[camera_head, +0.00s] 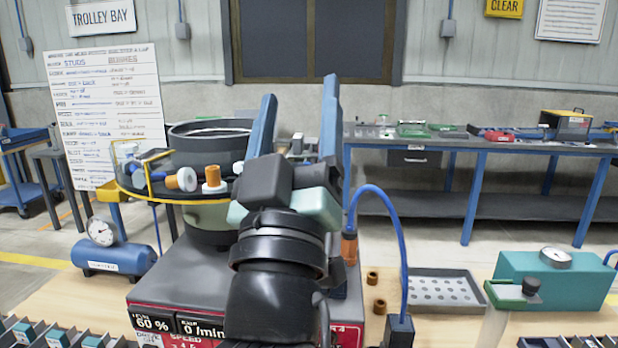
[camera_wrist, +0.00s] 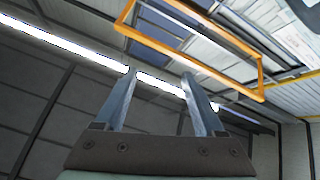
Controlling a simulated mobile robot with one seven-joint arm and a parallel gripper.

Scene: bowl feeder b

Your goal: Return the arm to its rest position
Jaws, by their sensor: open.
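My gripper (camera_head: 296,118) is raised in front of the bowl feeder in the head view, with its two blue fingers pointing up and apart. Nothing is between them. In the wrist view my gripper (camera_wrist: 163,84) is also open and empty, against the roof and its lights. My arm runs up from the bottom middle and hides part of the feeder. The bowl feeder (camera_head: 207,135) has a dark bowl and a yellow-edged track. White parts with orange ends (camera_head: 183,179) lie on that track, just left of my gripper.
A blue air tank (camera_head: 115,259) with a gauge stands left on the wooden table. A grey tray with holes (camera_head: 440,290), brown bushings (camera_head: 379,306), a blue hose (camera_head: 395,225) and a teal box (camera_head: 560,282) are to the right. A long bench (camera_head: 480,146) stands behind.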

